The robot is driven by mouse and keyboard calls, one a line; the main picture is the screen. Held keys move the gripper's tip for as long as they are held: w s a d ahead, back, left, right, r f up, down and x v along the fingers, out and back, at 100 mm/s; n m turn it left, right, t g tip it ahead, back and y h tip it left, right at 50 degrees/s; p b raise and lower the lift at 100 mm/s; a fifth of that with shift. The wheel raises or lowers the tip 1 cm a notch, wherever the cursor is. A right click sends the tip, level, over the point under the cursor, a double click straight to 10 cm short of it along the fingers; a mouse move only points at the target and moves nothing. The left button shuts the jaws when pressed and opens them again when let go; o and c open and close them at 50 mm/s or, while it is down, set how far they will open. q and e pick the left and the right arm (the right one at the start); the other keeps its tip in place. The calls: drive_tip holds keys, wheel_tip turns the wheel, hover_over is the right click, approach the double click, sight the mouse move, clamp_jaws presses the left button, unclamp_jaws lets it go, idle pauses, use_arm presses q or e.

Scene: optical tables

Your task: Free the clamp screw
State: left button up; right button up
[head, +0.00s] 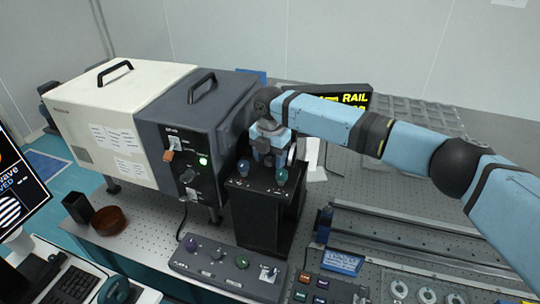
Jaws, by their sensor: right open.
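My right gripper (268,157) hangs pointing down over the top of a black block (262,215). By its look the gripper is open, but its fingertips are small and partly merge with the dark block. Two blue-green knobs stand on the block's top: a left knob (243,168) and a right knob (282,176), one on either side of the gripper's tips. I cannot tell which part is the clamp screw, or whether the gripper touches anything there. My left gripper is not in view.
A dark grey instrument (205,115) with a lit green button stands close to the block's left. A white box (105,120) adjoins it. A button panel (225,266) lies in front. Dark rails (400,240) run to the right. A brown bowl (108,220) sits at the left.

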drive_tip(key=c, duration=0.9)
drive_tip(key=shift+r, duration=0.1)
